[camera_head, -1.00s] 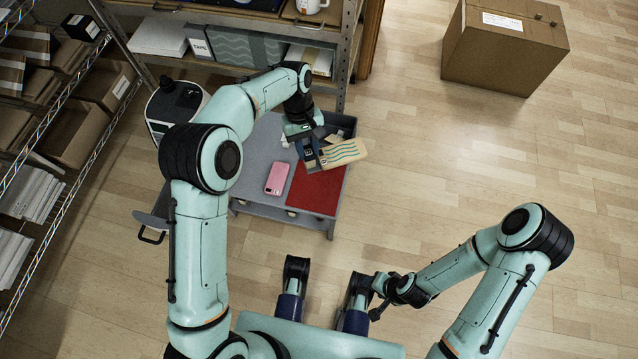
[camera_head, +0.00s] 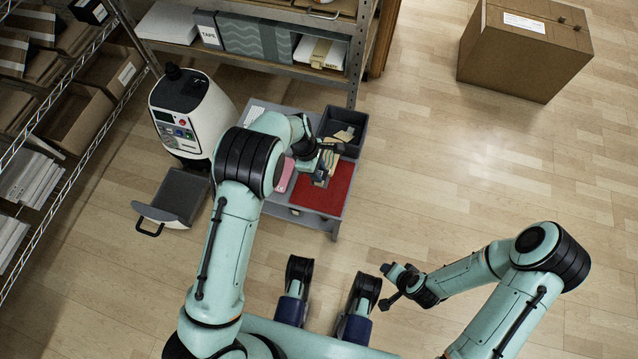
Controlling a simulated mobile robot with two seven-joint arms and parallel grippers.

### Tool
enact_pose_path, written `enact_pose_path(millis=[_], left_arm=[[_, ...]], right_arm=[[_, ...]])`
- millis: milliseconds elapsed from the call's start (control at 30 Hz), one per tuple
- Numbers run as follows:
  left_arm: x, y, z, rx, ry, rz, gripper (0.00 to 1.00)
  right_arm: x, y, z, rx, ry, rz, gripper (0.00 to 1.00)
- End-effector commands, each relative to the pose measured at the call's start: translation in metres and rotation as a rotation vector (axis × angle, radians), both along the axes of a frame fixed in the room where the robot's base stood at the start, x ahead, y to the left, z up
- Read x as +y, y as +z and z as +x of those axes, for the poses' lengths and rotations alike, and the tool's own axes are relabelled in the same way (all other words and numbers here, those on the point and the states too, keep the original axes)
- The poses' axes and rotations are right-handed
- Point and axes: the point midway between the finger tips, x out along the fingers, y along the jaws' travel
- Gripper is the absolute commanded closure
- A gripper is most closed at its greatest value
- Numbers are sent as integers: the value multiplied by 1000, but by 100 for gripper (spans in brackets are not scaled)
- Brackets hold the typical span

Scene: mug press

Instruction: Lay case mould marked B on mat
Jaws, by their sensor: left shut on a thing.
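My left gripper (camera_head: 322,180) is shut on a tan mould (camera_head: 331,160) with wavy stripes, over the back left part of the red mat (camera_head: 326,197). The gripper and arm hide part of the mould, and no letter on it is legible. I cannot tell whether the mould touches the mat. A pink case (camera_head: 286,175) lies on the grey table left of the mat, partly behind my arm. My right gripper (camera_head: 387,286) is open and empty over the floor, in front of the table and to its right.
A dark bin (camera_head: 356,122) with tan pieces stands at the table's back right corner. A white machine (camera_head: 190,112) with a grey tray (camera_head: 178,194) stands left of the table. Shelves line the back and left. Floor on the right is clear up to a cardboard box (camera_head: 520,55).

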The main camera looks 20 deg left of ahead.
Motion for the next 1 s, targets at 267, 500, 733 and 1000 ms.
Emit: enact_pose_path(millis=[267,500,733,1000], left_arm=[[0,-50,1,-1,-2,-1,100],[0,-70,0,0,-3,-1,100],[0,-96,1,-3,-2,-1,100],[0,-96,1,-3,-2,-1,100]], right_arm=[[-8,-24,-5,26,-13,-12,44],[-10,-35,-17,67,-16,-10,44],[-12,-49,-34,125,-19,-7,44],[-12,-48,-35,126,-18,-7,44]])
